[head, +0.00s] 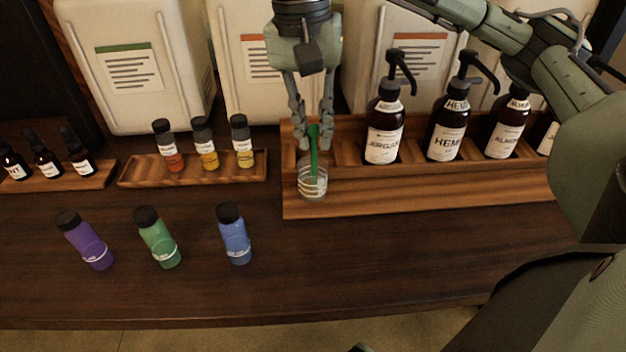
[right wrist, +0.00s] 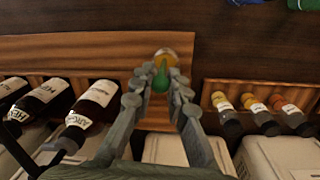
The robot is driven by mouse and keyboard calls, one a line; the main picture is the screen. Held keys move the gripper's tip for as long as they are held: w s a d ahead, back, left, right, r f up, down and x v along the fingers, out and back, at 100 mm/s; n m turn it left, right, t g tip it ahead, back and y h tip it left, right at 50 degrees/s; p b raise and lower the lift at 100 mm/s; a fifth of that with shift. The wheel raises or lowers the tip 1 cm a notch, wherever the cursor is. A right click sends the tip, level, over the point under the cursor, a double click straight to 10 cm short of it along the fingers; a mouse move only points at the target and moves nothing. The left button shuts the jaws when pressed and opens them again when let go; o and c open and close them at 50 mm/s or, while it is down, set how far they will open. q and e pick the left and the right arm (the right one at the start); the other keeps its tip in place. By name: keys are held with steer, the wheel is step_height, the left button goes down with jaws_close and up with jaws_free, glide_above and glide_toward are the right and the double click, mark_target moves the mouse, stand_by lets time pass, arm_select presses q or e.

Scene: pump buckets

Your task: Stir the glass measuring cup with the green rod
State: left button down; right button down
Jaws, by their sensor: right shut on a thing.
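The glass measuring cup (head: 312,186) stands at the left end of the wooden rack, in the head view. My right gripper (head: 316,142) is shut on the rod's upper part, above the cup. In the right wrist view the rod (right wrist: 161,78) shows between the fingertips (right wrist: 160,90), with the cup (right wrist: 167,55) just beyond it. My left gripper does not show.
Dark pump bottles (head: 384,130) stand in the wooden rack (head: 420,187) right of the cup. A small tray (head: 190,174) of vials is to the left. Purple, green and blue bottles (head: 234,236) stand in front. Large white containers (head: 140,70) line the back. The front right table is clear.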

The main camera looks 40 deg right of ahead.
steer(key=shift+s+a+r, duration=0.1)
steer(key=shift+s+r, duration=0.05)
steer(key=shift+r, duration=1)
steer(key=shift+s+a+r, duration=0.1)
steer(key=shift+r, duration=1.1)
steer(key=shift+s+a+r, duration=0.1)
steer(key=shift+s+r, duration=0.05)
steer(key=shift+r, duration=1)
